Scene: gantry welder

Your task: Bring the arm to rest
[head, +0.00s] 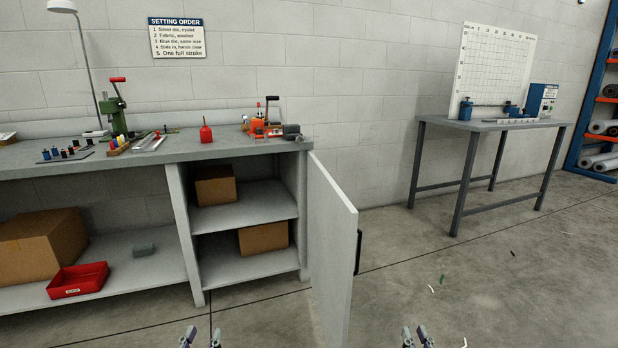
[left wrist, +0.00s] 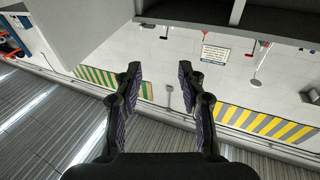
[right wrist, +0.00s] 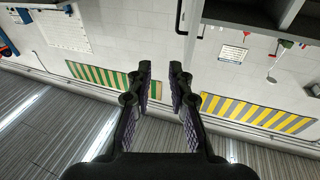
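My left gripper (head: 201,338) shows at the bottom edge of the head view, in front of the bench. In the left wrist view my left gripper (left wrist: 159,72) has its fingers apart with nothing between them. My right gripper (head: 417,336) shows at the bottom edge of the head view, right of the open cabinet door. In the right wrist view my right gripper (right wrist: 160,72) has its fingers apart, with a narrower gap, and is empty. Neither gripper touches anything that I can see.
A white cabinet door (head: 332,240) stands open from the bench (head: 240,150), between my grippers. Boxes and a red tray (head: 78,280) sit on the shelves below. A grey table (head: 490,124) stands at the back right. The floor (head: 520,280) at right is mostly clear.

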